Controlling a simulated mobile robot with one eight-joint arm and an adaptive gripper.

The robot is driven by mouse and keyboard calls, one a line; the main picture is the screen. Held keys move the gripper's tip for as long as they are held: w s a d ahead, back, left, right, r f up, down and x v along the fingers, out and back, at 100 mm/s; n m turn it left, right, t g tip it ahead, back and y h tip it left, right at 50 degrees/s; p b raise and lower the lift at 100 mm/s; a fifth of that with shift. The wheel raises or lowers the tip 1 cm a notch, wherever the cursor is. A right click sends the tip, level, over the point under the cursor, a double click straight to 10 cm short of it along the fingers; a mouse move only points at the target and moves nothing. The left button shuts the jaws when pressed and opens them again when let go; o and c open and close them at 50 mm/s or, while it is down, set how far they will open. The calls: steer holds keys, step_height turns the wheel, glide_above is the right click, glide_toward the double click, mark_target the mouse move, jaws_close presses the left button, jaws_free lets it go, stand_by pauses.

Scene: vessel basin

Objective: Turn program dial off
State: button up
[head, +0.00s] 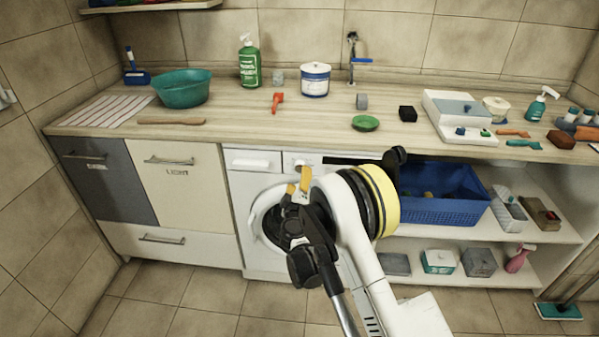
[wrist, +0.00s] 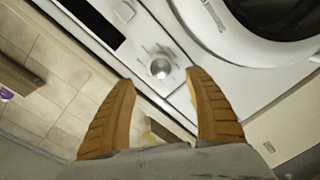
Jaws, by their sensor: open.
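The washing machine (head: 252,180) stands under the counter, white, with a round door; my arm and gripper hide much of its front in the head view. The program dial (wrist: 160,68) is a small silver knob on the white control panel in the wrist view. My gripper (wrist: 155,95) is open, with its two orange-brown fingers to either side of the line toward the dial and apart from it.
The washer's dark display (wrist: 90,22) and a round button (wrist: 125,12) are on the same panel. The wooden counter (head: 230,125) above holds several items. A blue basket (head: 440,210) sits on the shelf to the right.

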steer(key=s, duration=0.5)
steer(key=shift+s+r, duration=0.15)
steer(key=shift+d, duration=0.1)
steer(key=s+d+r+m+g+h, duration=0.1)
steer(key=d+r+m+g+h, duration=0.25)
steer(key=d+r, duration=0.85)
steer(key=s+d+r+m+g, duration=0.2)
steer(key=s+d+r+m, duration=0.2)
steer(key=s+d+r, duration=0.3)
steer(key=s+d+m+g, duration=0.1)
steer(key=s+d, duration=0.2)
steer(key=s, duration=0.5)
steer(key=s+d+m+g, duration=0.2)
steer(key=s+d, duration=0.2)
steer(key=s, duration=0.4)
steer(key=s+a+f+m+g+y, duration=0.1)
steer(key=s+f+g+y, duration=0.1)
steer(key=s, duration=1.2)
steer(key=shift+s+a+f+y, duration=0.15)
steer(key=shift+s+f+y, duration=0.2)
steer(key=shift+f+y, duration=0.15)
steer(key=shift+r, duration=0.1)
